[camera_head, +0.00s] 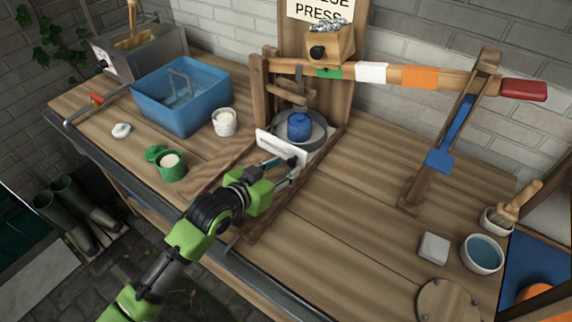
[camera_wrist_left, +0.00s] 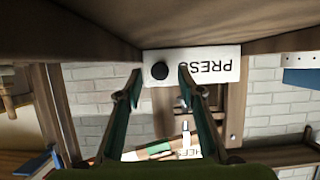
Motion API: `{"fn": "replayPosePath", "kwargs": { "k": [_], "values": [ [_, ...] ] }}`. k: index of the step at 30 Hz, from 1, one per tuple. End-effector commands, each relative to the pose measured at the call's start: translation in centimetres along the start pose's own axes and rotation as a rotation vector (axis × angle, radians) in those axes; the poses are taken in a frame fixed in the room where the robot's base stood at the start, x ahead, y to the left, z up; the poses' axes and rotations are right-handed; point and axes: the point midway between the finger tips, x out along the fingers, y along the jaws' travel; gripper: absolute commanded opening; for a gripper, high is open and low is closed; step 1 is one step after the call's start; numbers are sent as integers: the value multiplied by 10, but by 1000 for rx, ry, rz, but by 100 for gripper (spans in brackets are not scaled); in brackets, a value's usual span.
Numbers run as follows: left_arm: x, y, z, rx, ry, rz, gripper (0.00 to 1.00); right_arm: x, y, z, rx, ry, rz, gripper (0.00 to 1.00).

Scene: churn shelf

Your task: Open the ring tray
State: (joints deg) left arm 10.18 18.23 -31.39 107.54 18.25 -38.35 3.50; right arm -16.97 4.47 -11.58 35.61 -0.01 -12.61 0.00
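The ring tray shows in the head view as a white front panel (camera_head: 275,145) low in the wooden press, with a grey round dish (camera_head: 318,135) behind it. A blue cylinder (camera_head: 299,126) stands in the dish. In the left wrist view the panel (camera_wrist_left: 205,64) reads "PRESS" upside down and has a round black knob (camera_wrist_left: 160,71). My left gripper (camera_head: 285,167) is open in front of the panel. In the wrist view its two fingers lie to either side of the knob, with gaps visible; I cannot tell the remaining distance. My right gripper is not in view.
The press lever (camera_head: 400,75) with a red handle crosses above the bench (camera_head: 350,215). A blue basin (camera_head: 182,95), white cup (camera_head: 225,122) and green pot (camera_head: 171,166) stand left. A blue-filled bowl (camera_head: 482,254) and grey block (camera_head: 433,248) stand right. The bench centre-right is clear.

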Motion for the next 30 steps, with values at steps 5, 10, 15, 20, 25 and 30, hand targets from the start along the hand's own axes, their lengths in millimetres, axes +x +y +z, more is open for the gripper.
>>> {"fn": "replayPosePath", "kwargs": {
  "k": [5, 10, 15, 20, 25, 30],
  "values": [
    [14, 0, 0, 0, 0, 0, 35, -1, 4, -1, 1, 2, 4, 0],
    [16, 0, 0, 0, 0, 0, 35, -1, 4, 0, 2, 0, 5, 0],
    [16, 0, 0, 0, 0, 0, 32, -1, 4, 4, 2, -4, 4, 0],
    [16, 0, 0, 0, -1, 0, 0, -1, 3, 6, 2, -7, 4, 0],
    [15, 0, 0, 0, -1, 0, 0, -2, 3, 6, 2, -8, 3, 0],
    [9, 0, 2, 0, -4, 0, 0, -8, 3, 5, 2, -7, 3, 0]
  ]
}}
